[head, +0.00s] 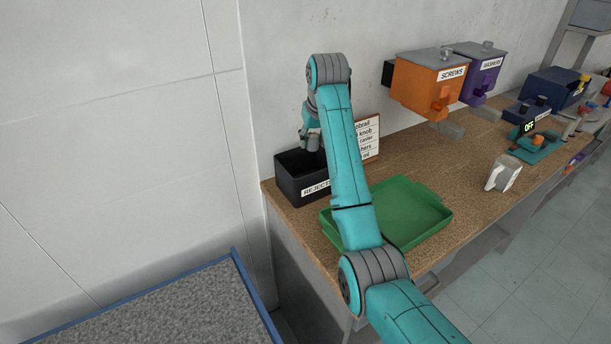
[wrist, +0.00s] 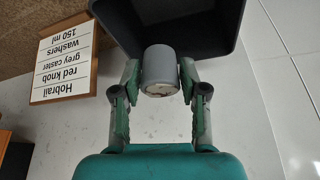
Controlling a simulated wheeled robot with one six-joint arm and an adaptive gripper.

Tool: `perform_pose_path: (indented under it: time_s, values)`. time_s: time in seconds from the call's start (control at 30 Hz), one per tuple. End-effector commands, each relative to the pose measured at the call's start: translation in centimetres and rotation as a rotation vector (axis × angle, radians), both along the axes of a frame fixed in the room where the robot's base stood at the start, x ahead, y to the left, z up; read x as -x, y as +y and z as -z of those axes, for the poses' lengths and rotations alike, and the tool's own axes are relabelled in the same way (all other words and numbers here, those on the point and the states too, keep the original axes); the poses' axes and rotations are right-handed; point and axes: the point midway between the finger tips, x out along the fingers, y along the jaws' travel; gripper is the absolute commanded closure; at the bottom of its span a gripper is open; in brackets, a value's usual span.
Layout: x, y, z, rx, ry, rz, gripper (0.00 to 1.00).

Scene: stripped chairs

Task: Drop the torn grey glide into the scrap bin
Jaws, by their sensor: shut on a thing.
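My gripper (wrist: 158,82) is shut on the grey glide (wrist: 160,65), a short grey cylinder whose near end is pale and ragged. It holds the glide between both fingers at the opening of a black bin. In the head view the bin (head: 293,187) stands at the far left end of the bench, with a label that begins "REJECT". In the wrist view the bin (wrist: 222,42) is at the top, behind the glide. In the head view my gripper (head: 311,138) is over the bin, partly hidden by my arm. The bin's floor is hidden there.
A written card (head: 369,140) stands right of the bin. A green tray (head: 425,222) lies in front, partly behind my arm. Orange (head: 420,88) and purple (head: 482,75) dispensers hang on the wall. A white object (head: 503,176) stands on the bench, with bare bench around it.

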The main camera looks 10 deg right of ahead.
Motion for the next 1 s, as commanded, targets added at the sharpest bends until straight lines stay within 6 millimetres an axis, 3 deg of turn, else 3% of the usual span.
perform_pose_path:
  time_s: [0.4,0.73,0.77,0.83,0.87,1.0]
  values:
    - [0.0,0.0,4.2,0.000,0.001,0.000,0.83]
    - [0.0,0.0,4.6,0.000,0.001,0.000,0.83]
    - [0.0,0.0,4.6,0.000,0.001,0.000,0.50]
    - [0.0,0.0,4.6,0.000,0.001,0.000,0.32]
    - [0.0,0.0,4.6,0.000,0.001,0.000,0.28]
    - [0.0,0.0,4.6,0.000,0.001,0.000,0.28]
